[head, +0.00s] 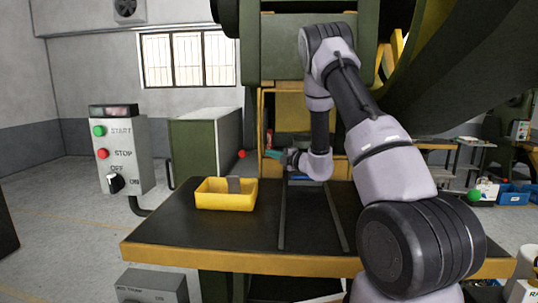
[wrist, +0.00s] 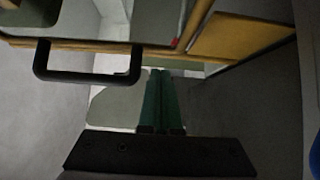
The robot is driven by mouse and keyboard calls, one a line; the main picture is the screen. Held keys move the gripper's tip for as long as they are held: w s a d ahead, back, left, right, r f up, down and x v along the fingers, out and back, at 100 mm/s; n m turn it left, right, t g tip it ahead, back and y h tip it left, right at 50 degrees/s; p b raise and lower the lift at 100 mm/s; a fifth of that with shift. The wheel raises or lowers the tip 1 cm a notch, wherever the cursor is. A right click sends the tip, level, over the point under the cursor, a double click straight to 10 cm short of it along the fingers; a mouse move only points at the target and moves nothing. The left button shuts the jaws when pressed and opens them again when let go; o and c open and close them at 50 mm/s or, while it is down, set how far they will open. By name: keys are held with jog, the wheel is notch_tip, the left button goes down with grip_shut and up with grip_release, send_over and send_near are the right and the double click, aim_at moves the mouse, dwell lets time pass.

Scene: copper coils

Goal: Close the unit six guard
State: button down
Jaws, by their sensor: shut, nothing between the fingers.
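The guard (head: 262,115) appears as a yellow-framed panel on the front of the green press, behind my arm. Its yellow frame (wrist: 245,37) crosses the top of the wrist view, with a black bar handle (wrist: 88,78) at the left. I cannot tell how far open the guard stands, and no unit number is readable. My gripper (head: 272,154) is in front of the press, above the far part of the table, pointing left. In the wrist view its green fingers (wrist: 160,74) are together and empty, just right of the handle; contact with it cannot be told.
A dark table (head: 160,240) with a yellow edge lies before the press, holding a yellow bin (head: 225,201) with a grey piece inside. A START/STOP control box (head: 122,155) and a green cabinet (head: 195,148) stand left. The table's front left is clear.

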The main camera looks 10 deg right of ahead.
jog(key=s+a+v, duration=0.1)
jog(key=a+v, duration=0.1)
jog(key=v, duration=0.8)
jog(key=s+a+r+n+g+y, duration=0.2)
jog(key=s+a+r+n+g, duration=0.45)
jog(key=s+n, duration=0.4)
jog(key=s+a+r+n+g+y, duration=0.1)
jog(key=s+a+r+n+g, duration=0.4)
jog(key=s+a+r+n, duration=0.5)
jog(key=s+d+r+n+t+h, duration=0.2)
jog(key=s+d+n+h, duration=0.8)
jog(key=n, duration=1.2)
jog(key=s+d+t, duration=0.1)
jog(key=s+d, duration=0.2)
jog(key=shift+d+r+n+t+h, duration=0.3)
jog(key=shift+d+n+t+h, duration=0.05)
jog(key=shift+h, duration=0.05)
jog(key=shift+s, duration=0.1)
